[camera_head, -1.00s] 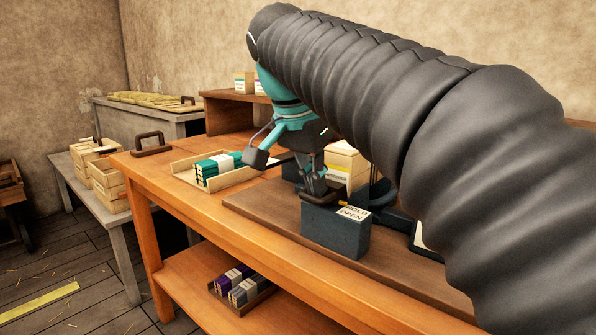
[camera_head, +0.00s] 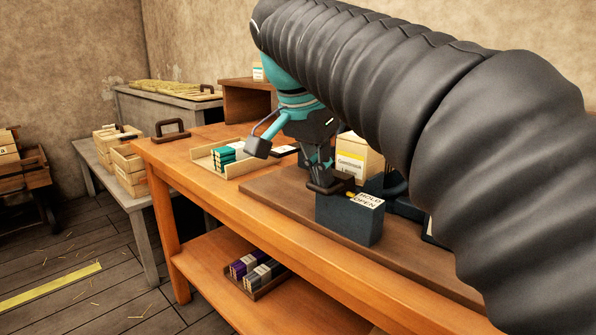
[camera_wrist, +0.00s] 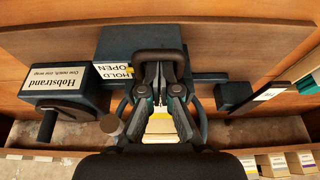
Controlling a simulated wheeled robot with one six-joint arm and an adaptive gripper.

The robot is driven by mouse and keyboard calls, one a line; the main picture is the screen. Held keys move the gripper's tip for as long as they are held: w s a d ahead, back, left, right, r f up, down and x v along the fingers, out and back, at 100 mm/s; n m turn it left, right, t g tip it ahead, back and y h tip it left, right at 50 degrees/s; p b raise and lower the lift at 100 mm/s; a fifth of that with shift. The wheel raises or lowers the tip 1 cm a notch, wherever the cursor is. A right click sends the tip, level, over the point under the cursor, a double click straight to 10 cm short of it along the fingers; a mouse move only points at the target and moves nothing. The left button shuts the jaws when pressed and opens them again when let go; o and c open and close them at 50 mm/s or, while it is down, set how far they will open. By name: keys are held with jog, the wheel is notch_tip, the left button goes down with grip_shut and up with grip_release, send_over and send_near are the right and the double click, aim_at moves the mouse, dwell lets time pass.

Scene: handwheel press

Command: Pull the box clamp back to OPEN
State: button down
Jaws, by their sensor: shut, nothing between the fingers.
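The box clamp is a dark blue-grey block (camera_head: 349,220) with a white HOLD / OPEN label (camera_head: 369,200) and a dark looped handle (camera_head: 330,187) at its top. In the wrist view the handle (camera_wrist: 158,56) arches over the block's (camera_wrist: 118,42) near side, and a small yellow mark shows beside the label (camera_wrist: 113,71). My gripper (camera_wrist: 160,78) is shut and empty, its fingertips at the inside of the handle's loop; I cannot tell if they touch it. In the head view my gripper (camera_head: 319,166) comes down onto the handle from above.
A cream box (camera_head: 357,157) stands behind the clamp. A tray (camera_head: 203,158) of teal packs lies left on the orange bench (camera_head: 215,217). In the wrist view a Hobstrand-labelled block (camera_wrist: 62,82) with a dark crank (camera_wrist: 47,125) is at left, and a bar (camera_wrist: 212,77) runs right.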

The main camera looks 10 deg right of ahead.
jog(key=shift+a, duration=0.1)
jog(key=v, duration=1)
jog(key=shift+p, duration=0.45)
